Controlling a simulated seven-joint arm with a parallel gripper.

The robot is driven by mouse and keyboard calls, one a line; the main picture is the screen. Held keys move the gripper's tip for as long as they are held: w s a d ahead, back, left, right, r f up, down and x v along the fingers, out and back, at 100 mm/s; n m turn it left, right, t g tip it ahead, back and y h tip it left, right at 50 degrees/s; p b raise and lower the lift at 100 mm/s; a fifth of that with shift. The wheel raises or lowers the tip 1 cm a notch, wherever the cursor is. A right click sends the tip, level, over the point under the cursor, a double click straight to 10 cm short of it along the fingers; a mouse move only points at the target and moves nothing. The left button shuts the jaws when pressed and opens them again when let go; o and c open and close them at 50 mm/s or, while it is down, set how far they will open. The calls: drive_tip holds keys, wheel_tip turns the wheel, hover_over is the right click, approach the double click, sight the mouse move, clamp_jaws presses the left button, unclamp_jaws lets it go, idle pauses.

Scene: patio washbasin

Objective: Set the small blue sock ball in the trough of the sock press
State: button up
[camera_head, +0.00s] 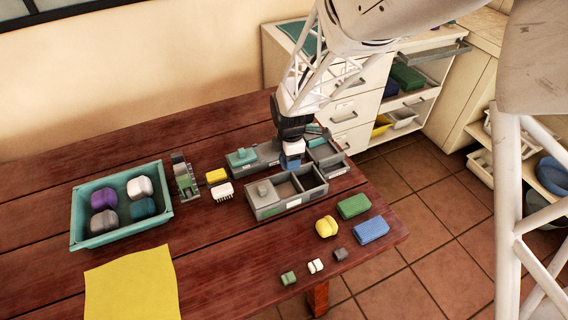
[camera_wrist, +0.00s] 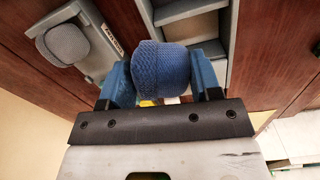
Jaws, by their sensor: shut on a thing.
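My gripper (camera_head: 291,150) points down over the grey divided trays at the middle of the table. It is shut on a small blue knitted sock ball (camera_wrist: 178,65), which shows between the two blue fingers in the wrist view. In the head view the blue ball (camera_head: 290,163) is just above the trays and appears apart from them. Which piece is the sock press I cannot tell for sure; a narrow grey and green device (camera_head: 184,178) stands to the left, beside the teal bin. In the wrist view a grey ball (camera_wrist: 66,45) sits in a labelled grey tray.
The grey front tray (camera_head: 298,200) has open compartments. A teal bin (camera_head: 76,218) with several sock balls stands at the left. A yellow cloth (camera_head: 132,288), yellow ball (camera_head: 326,227), green block (camera_head: 353,206), blue block (camera_head: 371,230) and small pieces lie in front.

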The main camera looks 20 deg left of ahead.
sight(325, 154)
drive_tip(key=w+d+r+m, duration=0.1)
drive_tip(key=w+d+m, duration=0.3)
drive_tip(key=w+m, duration=0.3)
drive_tip(key=w+d+r+m, duration=0.2)
drive_tip(key=w+d+m, duration=0.1)
drive_tip(key=w+m, duration=0.4)
drive_tip(key=shift+w+d+r, duration=0.15)
drive_tip(key=shift+w+d, duration=0.2)
drive_tip(key=shift+w, duration=0.05)
drive_tip(key=shift+f, duration=0.2)
drive_tip(key=shift+f, duration=5.05)
drive_tip(key=o, duration=1)
drive_tip(key=shift+r, duration=0.1)
